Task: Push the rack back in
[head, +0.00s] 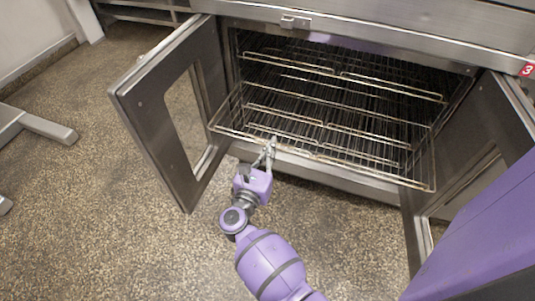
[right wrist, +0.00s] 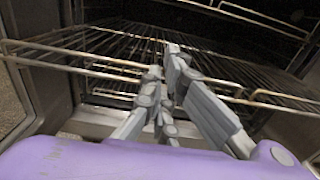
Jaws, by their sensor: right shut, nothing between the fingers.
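A wire oven rack (head: 330,163) sticks out of the open oven at the lower level. Its front edge runs from near the left door to the right and stands beyond the oven's front. My right gripper (head: 271,147) is shut and empty, at the left part of that front edge. In the right wrist view the closed fingers (right wrist: 172,62) overlap the rack's wires; whether they touch is hard to tell. My left gripper is not in view.
The oven's left door (head: 160,110) and right door (head: 462,150) stand open on either side of the rack. Another wire rack (head: 345,77) sits higher inside the oven. The speckled floor (head: 120,230) is clear at the front left.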

